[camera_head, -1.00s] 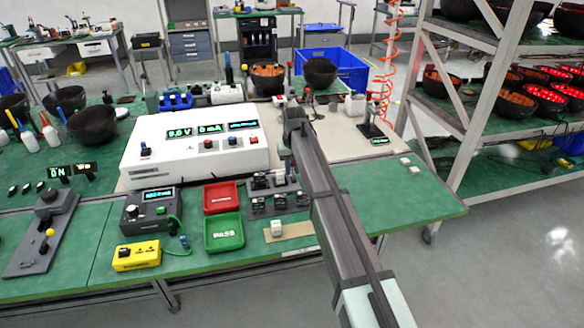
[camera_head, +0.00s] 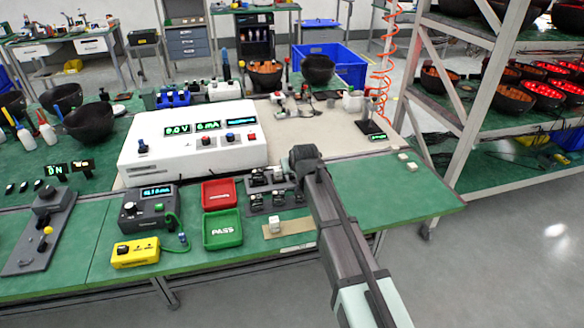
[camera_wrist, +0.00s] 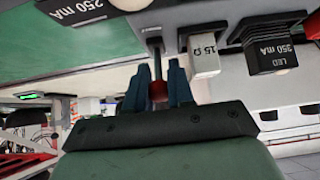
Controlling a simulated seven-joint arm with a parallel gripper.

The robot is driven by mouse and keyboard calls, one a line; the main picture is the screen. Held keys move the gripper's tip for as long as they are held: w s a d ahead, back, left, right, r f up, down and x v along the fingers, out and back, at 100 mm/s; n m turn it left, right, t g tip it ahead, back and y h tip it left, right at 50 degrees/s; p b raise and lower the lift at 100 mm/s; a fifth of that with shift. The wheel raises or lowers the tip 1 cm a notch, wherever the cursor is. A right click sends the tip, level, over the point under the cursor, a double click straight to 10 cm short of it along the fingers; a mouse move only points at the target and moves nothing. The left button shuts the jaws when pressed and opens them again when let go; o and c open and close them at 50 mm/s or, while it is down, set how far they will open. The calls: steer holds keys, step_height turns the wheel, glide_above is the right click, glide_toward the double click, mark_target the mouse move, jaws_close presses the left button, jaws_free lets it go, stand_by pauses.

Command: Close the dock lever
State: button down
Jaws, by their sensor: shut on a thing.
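The dock (camera_wrist: 225,88) is a grey block holding black and white modules; in the head view it (camera_head: 262,207) lies on the green bench right of the red and green trays. The lever (camera_wrist: 157,64) shows as a thin dark rod with a red ball knob (camera_wrist: 158,91) in the wrist view. My gripper (camera_wrist: 158,88) has its two dark fingers on either side of the knob, shut on it. In the head view my gripper (camera_head: 297,172) is at the dock's right end, where my own arm hides the lever.
A white power supply (camera_head: 192,160) stands behind the dock. A red tray (camera_head: 218,192) and green PASS tray (camera_head: 222,229) lie to the left. The bench is clear to the right (camera_head: 390,200).

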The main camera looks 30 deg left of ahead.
stand_by(0.3)
steer(key=c, duration=1.3)
jaws_free()
steer(key=shift+d, duration=0.1)
steer(key=v, duration=1.3)
steer(key=shift+s+d, duration=0.3)
steer(key=shift+s, duration=0.1)
